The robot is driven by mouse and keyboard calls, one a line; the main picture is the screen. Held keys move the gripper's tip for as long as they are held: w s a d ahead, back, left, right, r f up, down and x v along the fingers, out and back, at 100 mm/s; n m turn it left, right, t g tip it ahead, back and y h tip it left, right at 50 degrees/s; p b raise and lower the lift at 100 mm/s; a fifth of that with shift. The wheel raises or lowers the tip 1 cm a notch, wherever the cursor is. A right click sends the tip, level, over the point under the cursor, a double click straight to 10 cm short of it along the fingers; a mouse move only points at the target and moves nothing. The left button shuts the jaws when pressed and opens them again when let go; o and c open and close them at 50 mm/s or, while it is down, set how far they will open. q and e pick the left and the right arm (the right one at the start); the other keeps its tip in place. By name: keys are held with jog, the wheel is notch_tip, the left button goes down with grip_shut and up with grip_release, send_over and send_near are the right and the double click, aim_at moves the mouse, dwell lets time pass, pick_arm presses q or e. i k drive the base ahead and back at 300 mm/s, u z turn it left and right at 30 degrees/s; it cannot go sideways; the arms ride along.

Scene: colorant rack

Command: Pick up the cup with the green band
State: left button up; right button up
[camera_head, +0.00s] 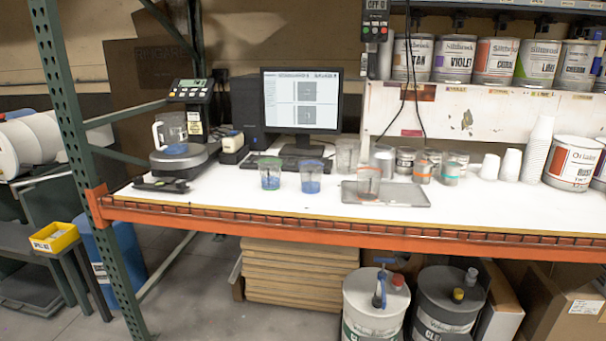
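The cup with the green band (270,173) is a clear cup with a green rim and blue contents, standing upright on the white worktop (235,197) left of centre. A similar clear cup with a blue band (312,177) stands just to its right, apart from it by a small gap. A clear cup with an orange-red band (368,182) stands on the grey tray (412,196) further right. Neither of my grippers is in view, and nothing is seen touching the green-banded cup.
A monitor (302,100) and keyboard stand behind the cups. A scale (180,160) with a clear jug is at the left. Several cans and cups line the back right. An orange beam (330,228) edges the worktop, and a green post (75,130) rises at the left.

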aim_at(270, 168)
jog(key=z, duration=0.7)
jog(key=i, duration=1.25)
jog(key=u, duration=0.65)
